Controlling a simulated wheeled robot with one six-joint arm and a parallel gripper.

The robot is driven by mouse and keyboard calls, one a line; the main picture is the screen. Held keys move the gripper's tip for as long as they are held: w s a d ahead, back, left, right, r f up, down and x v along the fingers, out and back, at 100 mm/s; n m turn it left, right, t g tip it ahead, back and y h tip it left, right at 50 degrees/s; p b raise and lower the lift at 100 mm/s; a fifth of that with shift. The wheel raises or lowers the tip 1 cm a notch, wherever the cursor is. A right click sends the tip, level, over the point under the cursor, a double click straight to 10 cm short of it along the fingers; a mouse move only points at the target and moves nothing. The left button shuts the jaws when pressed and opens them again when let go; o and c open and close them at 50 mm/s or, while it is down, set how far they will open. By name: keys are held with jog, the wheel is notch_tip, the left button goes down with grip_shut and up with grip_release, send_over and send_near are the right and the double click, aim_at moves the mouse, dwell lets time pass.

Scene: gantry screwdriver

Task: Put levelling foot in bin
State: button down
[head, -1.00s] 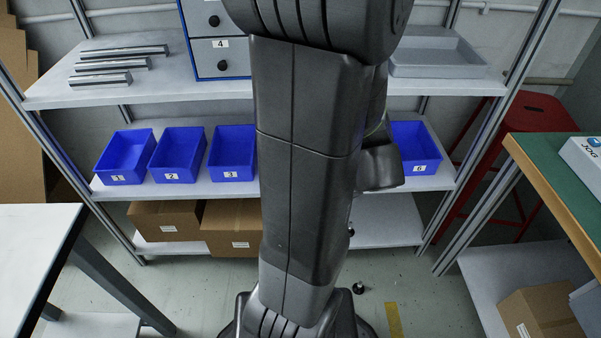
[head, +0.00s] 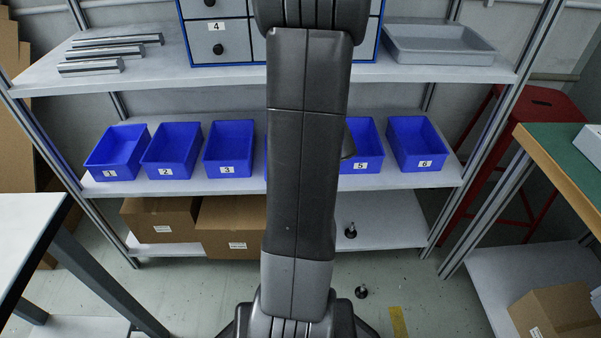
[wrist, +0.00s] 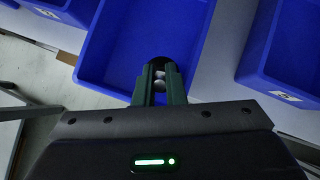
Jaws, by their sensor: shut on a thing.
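In the wrist view my gripper (wrist: 160,77) is shut on a levelling foot, a small piece with a dark round base (wrist: 157,63) and a shiny metal part between the green fingers. It is over a blue bin (wrist: 105,45), whose inside looks empty where it shows. I cannot tell whether the foot is below the bin's rim. In the head view my arm hides the gripper and most of the bin between bins 3 (head: 229,150) and 5 (head: 365,148). Other levelling feet are on the lowest shelf (head: 351,231) and on the floor (head: 361,292).
Bins 1 (head: 115,155), 2 (head: 172,152) and 6 (head: 417,145) stand in the same shelf row. A drawer unit (head: 218,42), metal bars (head: 105,55) and a grey tray (head: 447,46) are on the shelf above. Tables flank the rack.

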jog(key=shift+w+a+f, duration=0.1)
jog(key=shift+f, duration=0.5)
jog(key=shift+w+f+b, duration=0.15)
jog(key=shift+f+b, duration=0.3)
jog(key=shift+b, duration=0.1)
jog(key=shift+w+a+r+g+p, duration=0.15)
jog(key=shift+r+g+p, duration=0.25)
jog(key=shift+p, duration=0.5)
jog(key=p, duration=0.1)
jog(key=g+p, duration=0.1)
jog(key=p, duration=0.1)
jog(key=shift+w+a+r+h, duration=0.15)
jog(key=shift+w+a+h, duration=0.05)
jog(key=shift+w+h, duration=0.2)
jog(key=shift+w+a+g+p, duration=0.15)
jog(key=shift+w+g+p, duration=0.15)
jog(key=shift+g+p, duration=0.5)
jog(key=shift+f+h+b, duration=0.3)
jog(key=shift+f+b, duration=0.3)
jog(key=shift+f, duration=0.4)
jog(key=shift+f, duration=0.1)
jog(key=c, duration=1.8)
grip_release()
